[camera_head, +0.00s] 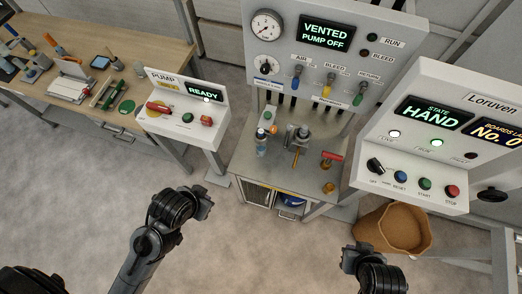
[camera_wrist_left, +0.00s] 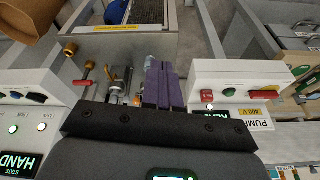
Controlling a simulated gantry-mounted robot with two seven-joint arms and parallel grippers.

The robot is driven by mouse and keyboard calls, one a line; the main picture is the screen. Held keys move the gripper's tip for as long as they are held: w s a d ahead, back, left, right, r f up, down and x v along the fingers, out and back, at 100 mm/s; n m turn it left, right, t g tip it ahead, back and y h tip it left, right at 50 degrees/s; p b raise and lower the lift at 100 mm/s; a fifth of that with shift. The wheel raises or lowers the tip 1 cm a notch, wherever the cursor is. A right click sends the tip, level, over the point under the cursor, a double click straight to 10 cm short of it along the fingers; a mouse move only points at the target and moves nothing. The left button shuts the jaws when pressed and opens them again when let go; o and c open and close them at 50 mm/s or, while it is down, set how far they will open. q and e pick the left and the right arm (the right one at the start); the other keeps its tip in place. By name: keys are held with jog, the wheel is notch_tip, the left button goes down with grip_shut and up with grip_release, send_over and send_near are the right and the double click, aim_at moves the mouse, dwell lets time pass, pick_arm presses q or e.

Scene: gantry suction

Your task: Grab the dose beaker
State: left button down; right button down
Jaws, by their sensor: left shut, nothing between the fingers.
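A small clear vessel with bluish contents (camera_head: 261,144) stands at the left of the grey metal bench (camera_head: 252,174) in the head view; it may be the dose beaker, but it is too small to be sure. In the left wrist view something pale and clear (camera_wrist_left: 150,62) shows just beside the fingertips, partly hidden. My left gripper (camera_head: 209,203) is in front of the bench, low and left, apart from the vessel. Its purple fingers (camera_wrist_left: 161,68) are together and empty. My right gripper (camera_head: 347,258) is at the lower right; its fingers are not clear.
Metal fittings (camera_head: 298,138) and a red-handled valve (camera_head: 331,157) stand on the bench. A pump box (camera_head: 184,112) is left, a gauge panel (camera_head: 318,50) behind, and a control console (camera_head: 425,140) right. A brown bin (camera_head: 394,230) stands below the console. Floor at front left is clear.

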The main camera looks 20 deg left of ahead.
pick_arm(q)
jog(key=shift+c, duration=1.8)
grip_release()
jog(key=shift+d, duration=0.15)
